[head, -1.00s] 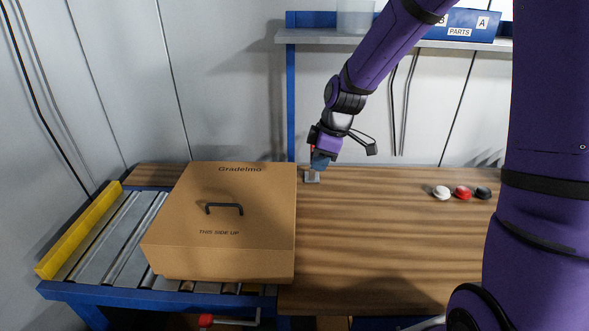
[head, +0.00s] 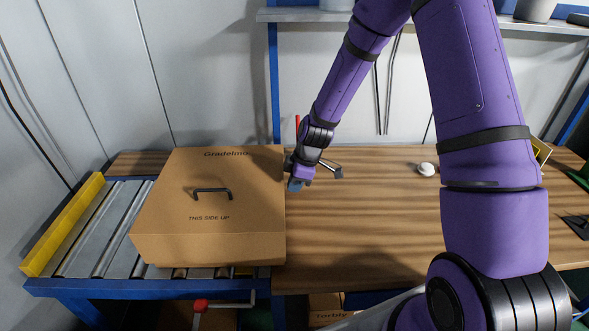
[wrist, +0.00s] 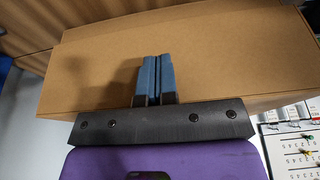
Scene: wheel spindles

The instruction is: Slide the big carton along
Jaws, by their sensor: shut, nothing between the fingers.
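The big carton (head: 165,225) is a closed brown box with a black handle on top and the words "Gradelmo" and "THIS SIDE UP". It sits upright at the right end of the roller conveyor, beside the wooden table top. My gripper (head: 295,185) is low over the table at the carton's right side, near its back corner. In the wrist view my gripper (wrist: 153,75) has its blue fingers together and empty, pointing at the carton's plain side (wrist: 225,60). I cannot tell whether the fingertips touch it.
The roller conveyor (head: 75,245) has free rollers left of the carton, ending at a yellow stop (head: 62,225). The wooden table (head: 365,225) is mostly clear, with a white round piece (head: 427,169) on it. A shelf (head: 320,15) hangs above the back.

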